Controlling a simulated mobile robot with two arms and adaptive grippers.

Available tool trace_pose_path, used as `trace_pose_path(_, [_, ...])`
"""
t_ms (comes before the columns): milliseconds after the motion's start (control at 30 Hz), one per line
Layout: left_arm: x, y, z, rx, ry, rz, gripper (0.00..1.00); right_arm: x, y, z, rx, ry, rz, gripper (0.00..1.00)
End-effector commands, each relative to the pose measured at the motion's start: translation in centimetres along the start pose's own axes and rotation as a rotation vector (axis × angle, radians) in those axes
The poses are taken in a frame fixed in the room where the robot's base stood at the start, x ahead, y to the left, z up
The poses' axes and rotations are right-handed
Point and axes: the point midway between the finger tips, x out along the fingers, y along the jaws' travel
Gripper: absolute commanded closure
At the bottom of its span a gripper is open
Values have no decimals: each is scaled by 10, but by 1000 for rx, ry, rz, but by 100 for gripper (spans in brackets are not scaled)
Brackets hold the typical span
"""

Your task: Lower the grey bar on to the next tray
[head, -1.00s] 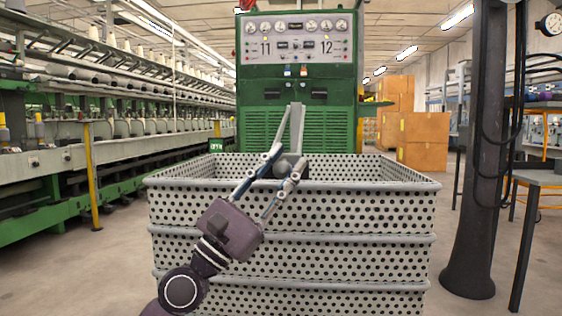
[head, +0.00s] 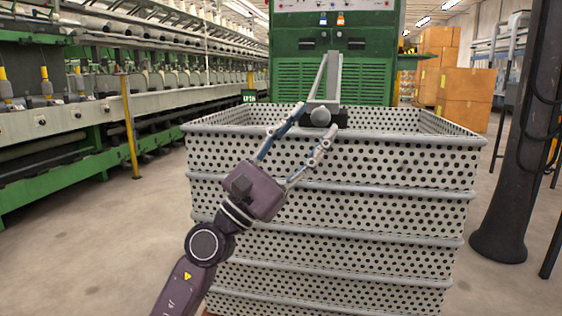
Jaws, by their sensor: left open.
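The grey bar (head: 333,76) stands upright at the top middle of the head view, with a round grey knob (head: 320,117) and a dark part at its foot. Its foot shows at the near rim of a stack of grey perforated trays (head: 375,155); whether it touches the rim I cannot tell. A thin pale rod rises beside it on the left. My left gripper (head: 315,124) is open in front of the top tray, one fingertip on each side of the knob in the picture. Contact is not clear. My right gripper is not in view.
A green machine (head: 330,52) stands behind the trays. Green spinning frames (head: 70,125) line the left, with a yellow post (head: 130,125). A dark column (head: 520,170) stands at the right, with cardboard boxes (head: 466,97) behind. The floor between is clear.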

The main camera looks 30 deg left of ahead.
Motion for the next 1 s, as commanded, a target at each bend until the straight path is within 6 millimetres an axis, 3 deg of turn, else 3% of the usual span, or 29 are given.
trace_pose_path(200, [-46, 0, -1, -4, 5, 2, 56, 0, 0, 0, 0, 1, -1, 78])
trace_pose_path(433, [-81, 0, -2, -2, 5, 0, 56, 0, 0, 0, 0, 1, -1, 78])
trace_pose_path(600, [-91, 0, -1, 1, 4, -1, 56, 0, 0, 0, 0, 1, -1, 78])
trace_pose_path(1000, [-92, 0, -1, 2, 4, -2, 56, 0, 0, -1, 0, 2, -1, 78])
